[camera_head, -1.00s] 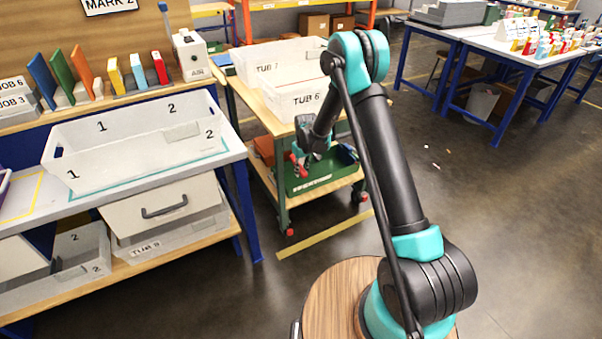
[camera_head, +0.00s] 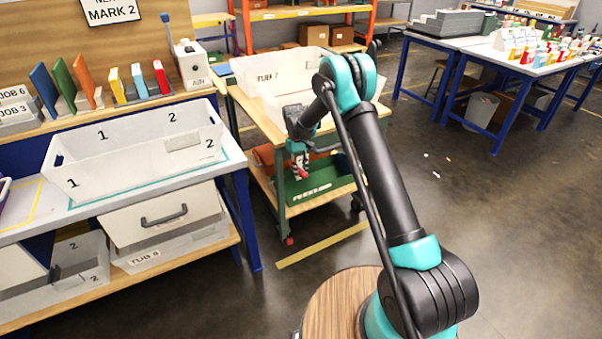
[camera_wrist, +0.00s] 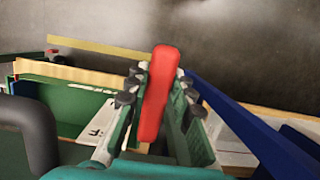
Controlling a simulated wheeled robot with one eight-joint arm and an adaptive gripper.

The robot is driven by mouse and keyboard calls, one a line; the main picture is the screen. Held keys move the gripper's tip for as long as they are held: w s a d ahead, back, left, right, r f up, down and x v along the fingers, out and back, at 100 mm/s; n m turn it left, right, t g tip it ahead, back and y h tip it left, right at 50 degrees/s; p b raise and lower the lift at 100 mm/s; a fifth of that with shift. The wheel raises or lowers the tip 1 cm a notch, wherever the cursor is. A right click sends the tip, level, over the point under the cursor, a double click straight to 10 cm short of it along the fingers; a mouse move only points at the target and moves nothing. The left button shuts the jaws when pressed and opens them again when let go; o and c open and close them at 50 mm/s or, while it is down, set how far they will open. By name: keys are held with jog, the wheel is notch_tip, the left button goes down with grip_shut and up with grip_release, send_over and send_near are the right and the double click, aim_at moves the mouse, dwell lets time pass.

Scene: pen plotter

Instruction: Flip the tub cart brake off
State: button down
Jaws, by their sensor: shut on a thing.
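The tub cart (camera_head: 262,117) has a wooden top and green legs and stands in the middle of the head view, beside the workbench. My gripper (camera_head: 301,172) points down at the cart's near side, between its top and lower shelf. In the wrist view my gripper (camera_wrist: 157,78) is shut on a red lever (camera_wrist: 157,105), with one finger along each side of it. I take this lever for the brake handle. Its lower end and mounting are hidden by my gripper, so I cannot tell the brake's setting.
Two white tubs (camera_head: 255,76) stand on the cart top. A green box (camera_head: 312,187) lies on its lower shelf. The workbench (camera_head: 25,228) with a large white tub (camera_head: 105,152) stands close on the left. Open floor (camera_head: 500,240) lies to the right.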

jog(key=c, duration=1.3)
grip_release()
jog(key=v, duration=1.2)
